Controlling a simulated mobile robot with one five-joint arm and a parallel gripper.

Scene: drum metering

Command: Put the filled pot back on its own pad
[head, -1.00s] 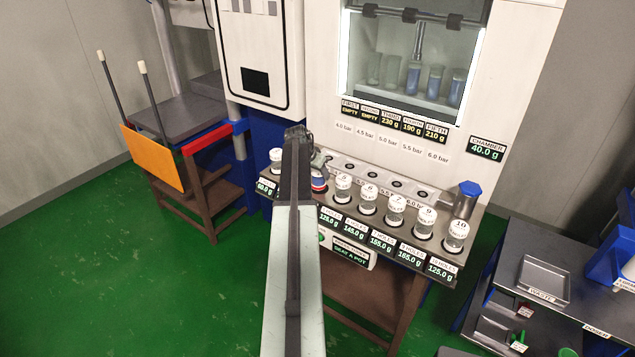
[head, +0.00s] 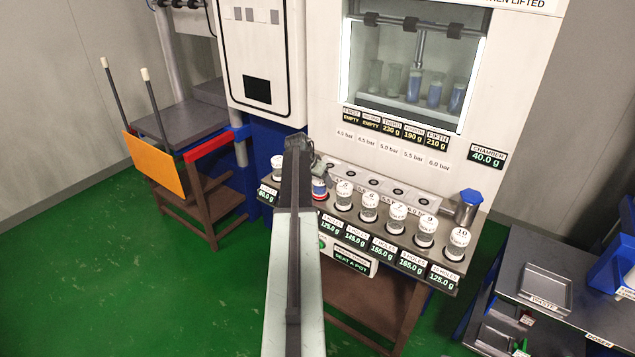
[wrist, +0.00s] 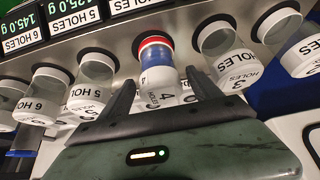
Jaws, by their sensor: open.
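The filled pot (head: 319,188), with blue contents and a red band, stands in the front row of the metal shelf, partly hidden by my arm in the head view. In the wrist view the same pot (wrist: 158,72) shows a 4 on its white part, and its red end meets a dark round pad (wrist: 153,36) on the shelf. My gripper (wrist: 162,80) is open, with one dark finger on each side of this pot. I see a gap on both sides. In the head view my gripper is mostly hidden behind my arm.
Clear pots with white caps stand close on both sides, such as the 5-hole pot (wrist: 92,82) and the pot on the other side (wrist: 228,55). A row of empty dark seats (head: 373,181) lies behind. A blue-capped metal canister (head: 467,205) stands at the right end.

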